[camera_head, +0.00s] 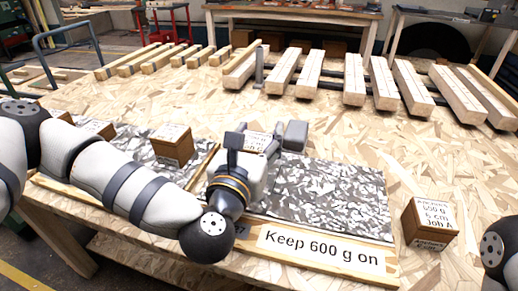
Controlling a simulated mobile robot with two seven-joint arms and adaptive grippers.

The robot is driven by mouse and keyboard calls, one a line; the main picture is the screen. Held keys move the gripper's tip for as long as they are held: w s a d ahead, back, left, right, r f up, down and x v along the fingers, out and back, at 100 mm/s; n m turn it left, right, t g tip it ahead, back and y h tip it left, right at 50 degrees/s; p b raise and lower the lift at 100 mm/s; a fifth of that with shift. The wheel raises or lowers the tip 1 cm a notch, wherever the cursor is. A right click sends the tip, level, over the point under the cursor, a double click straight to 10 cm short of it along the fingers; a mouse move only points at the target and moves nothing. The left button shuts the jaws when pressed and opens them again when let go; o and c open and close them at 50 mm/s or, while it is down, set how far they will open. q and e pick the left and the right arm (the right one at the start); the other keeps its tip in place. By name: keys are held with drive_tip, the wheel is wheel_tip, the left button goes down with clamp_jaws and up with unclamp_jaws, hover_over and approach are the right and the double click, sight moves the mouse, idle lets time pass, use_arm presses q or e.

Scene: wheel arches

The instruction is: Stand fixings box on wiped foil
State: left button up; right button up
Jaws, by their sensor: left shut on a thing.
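My left gripper (263,145) reaches over the middle of the board. It is shut on a small box with a pale printed label (257,142), mostly hidden by the gripper; I cannot tell whether it touches the surface below. Grey-and-white speckled foil (335,195) covers the right section, behind a sign (322,249) reading "Keep 600 g on". A wooden strip (202,166) separates it from similar speckled foil on the left, where a brown labelled box (172,146) stands. Another labelled box (428,221) stands on the bench right of the board, its label including "650 g", "6 cm" and "Job A". My right gripper is out of view.
More boxes (97,128) stand at the left, partly behind my left arm. Several wooden beams (354,80) lie across the back of the chipboard bench (440,150). Bare bench shows between the beams and the foil. Part of my right arm shows at the right edge.

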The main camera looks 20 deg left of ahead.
sight(258, 149)
use_arm(q)
wheel_tip(258, 149, down, 3)
drive_tip(key=shift+f, duration=0.15)
drive_tip(key=shift+f+b, duration=0.15)
drive_tip(key=shift+b, duration=0.15)
drive_tip(key=o, duration=1.3)
